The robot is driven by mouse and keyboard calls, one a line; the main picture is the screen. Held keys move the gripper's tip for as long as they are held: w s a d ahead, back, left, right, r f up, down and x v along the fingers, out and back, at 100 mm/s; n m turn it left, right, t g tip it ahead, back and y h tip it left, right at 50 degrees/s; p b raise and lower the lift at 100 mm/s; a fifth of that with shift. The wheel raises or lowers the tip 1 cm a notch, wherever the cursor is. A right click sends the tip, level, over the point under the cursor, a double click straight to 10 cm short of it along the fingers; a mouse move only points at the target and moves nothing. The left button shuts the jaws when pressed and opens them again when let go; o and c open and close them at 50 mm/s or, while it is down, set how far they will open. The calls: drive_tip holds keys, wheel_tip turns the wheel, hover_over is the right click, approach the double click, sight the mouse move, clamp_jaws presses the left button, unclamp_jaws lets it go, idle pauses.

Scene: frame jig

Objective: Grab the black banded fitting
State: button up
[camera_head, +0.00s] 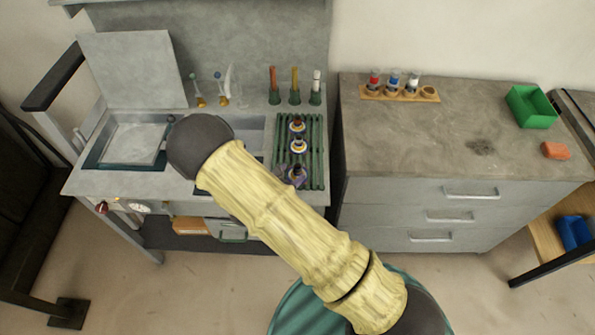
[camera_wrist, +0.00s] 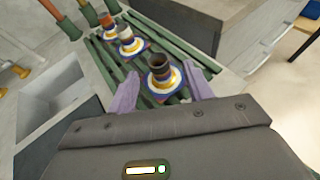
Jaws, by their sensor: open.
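The black banded fitting (camera_wrist: 158,67) stands upright on a blue-and-white base on the green slatted rack, nearest to me in the wrist view. My gripper (camera_wrist: 162,90) is open, with one pale purple finger on each side of the fitting's base. The fingers look apart from it, though exact contact is hard to tell. In the head view the fitting (camera_head: 297,172) is at the front of the rack (camera_head: 317,150). My arm hides most of my gripper there.
A white banded fitting (camera_head: 298,145) and a brown-orange one (camera_head: 297,124) stand behind it in a row. The sink basin (camera_wrist: 55,100) lies left of the rack. A grey drawer cabinet (camera_head: 455,135) stands to the right. Tools in green holders (camera_head: 295,97) stand behind.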

sight(295, 170)
drive_tip(key=p+x, duration=0.1)
drive_tip(key=x, duration=0.3)
drive_tip(key=shift+w+d+f+p, duration=0.15)
drive_tip(key=shift+w+d+p, duration=0.05)
drive_tip(key=shift+w+p, duration=0.1)
drive_tip(key=shift+c, duration=0.4)
clamp_jaws()
